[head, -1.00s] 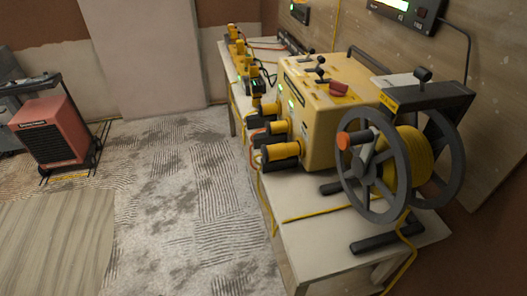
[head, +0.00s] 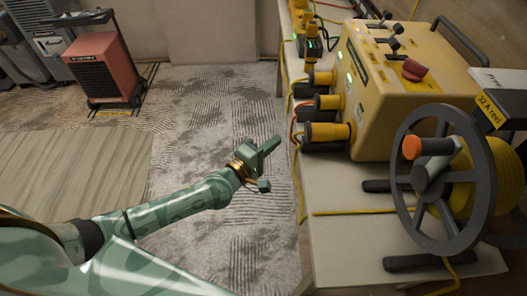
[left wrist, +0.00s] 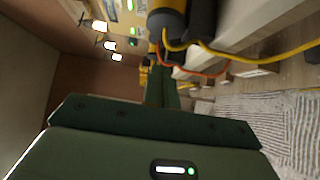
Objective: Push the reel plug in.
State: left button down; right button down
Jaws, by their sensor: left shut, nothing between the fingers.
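The yellow power box (head: 385,115) stands on the table, with several yellow-and-black plugs along its left face. The nearest plug (head: 328,132) sticks out furthest towards me; a middle plug (head: 327,102) and a far plug (head: 321,78) sit behind it. I cannot tell how deep each sits. The cable reel (head: 440,180) stands at the right, its yellow cable lying on the table. My left gripper (head: 266,162) is shut and empty, left of the nearest plug and apart from it. In the left wrist view a dark-and-yellow plug (left wrist: 166,22) shows beyond my fingers. My right gripper is out of view.
The white table (head: 345,235) has its left edge between my left gripper and the box. Orange and yellow cables hang there. Red switch (head: 413,70) and levers top the box. A red heater (head: 100,65) stands far left; the floor between is clear.

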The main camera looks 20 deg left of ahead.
aim_at(310, 141)
pick_arm(q)
jog(key=shift+w+d, duration=2.25)
jog(key=shift+d, duration=0.25)
jog(key=d, duration=0.1)
jog(key=w+d, duration=0.1)
jog(key=d, duration=0.2)
jog(key=shift+w+d, duration=0.3)
jog(key=shift+w, duration=0.1)
